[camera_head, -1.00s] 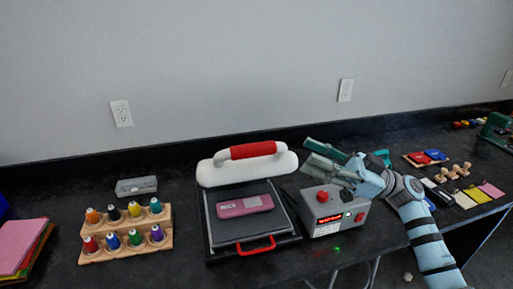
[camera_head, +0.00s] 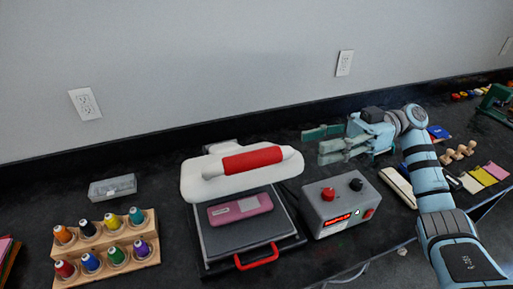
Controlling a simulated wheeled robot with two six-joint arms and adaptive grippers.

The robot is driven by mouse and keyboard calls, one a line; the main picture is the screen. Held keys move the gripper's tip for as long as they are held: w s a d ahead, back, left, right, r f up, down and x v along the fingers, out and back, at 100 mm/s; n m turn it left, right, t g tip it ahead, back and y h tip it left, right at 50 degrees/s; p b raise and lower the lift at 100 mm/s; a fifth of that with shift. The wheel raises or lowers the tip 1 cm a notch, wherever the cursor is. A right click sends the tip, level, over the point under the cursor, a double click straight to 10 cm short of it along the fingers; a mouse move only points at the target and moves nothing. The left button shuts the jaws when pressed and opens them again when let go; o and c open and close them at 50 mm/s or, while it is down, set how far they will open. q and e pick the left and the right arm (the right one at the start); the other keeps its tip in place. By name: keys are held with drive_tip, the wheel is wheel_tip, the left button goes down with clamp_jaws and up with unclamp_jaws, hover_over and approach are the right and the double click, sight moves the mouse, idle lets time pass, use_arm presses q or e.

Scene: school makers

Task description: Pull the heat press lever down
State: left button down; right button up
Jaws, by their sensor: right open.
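The heat press (camera_head: 250,238) stands on the dark bench with its white upper plate (camera_head: 196,184) raised and tilted above the black lower platen. Its lever, a red grip (camera_head: 252,160) on a white bar, runs across the top of the plate. A pink item (camera_head: 240,209) lies on the lower platen. My right gripper (camera_head: 322,144) is open and empty, right of the red grip and behind the control box, its fingers pointing left and apart from the lever. My left gripper is not in view.
A grey control box (camera_head: 340,206) with knobs and a red display stands right of the press. A wooden rack (camera_head: 104,249) of thread spools and a clear box (camera_head: 112,188) are at the left. Stamps and pads (camera_head: 458,153) lie at the right.

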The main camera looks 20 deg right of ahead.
drive_tip(key=p, duration=0.1)
approach(229, 165)
drive_tip(key=a, duration=0.4)
drive_tip(key=shift+w+a+f, duration=0.25)
drive_tip(key=shift+a+f, duration=0.15)
clamp_jaws()
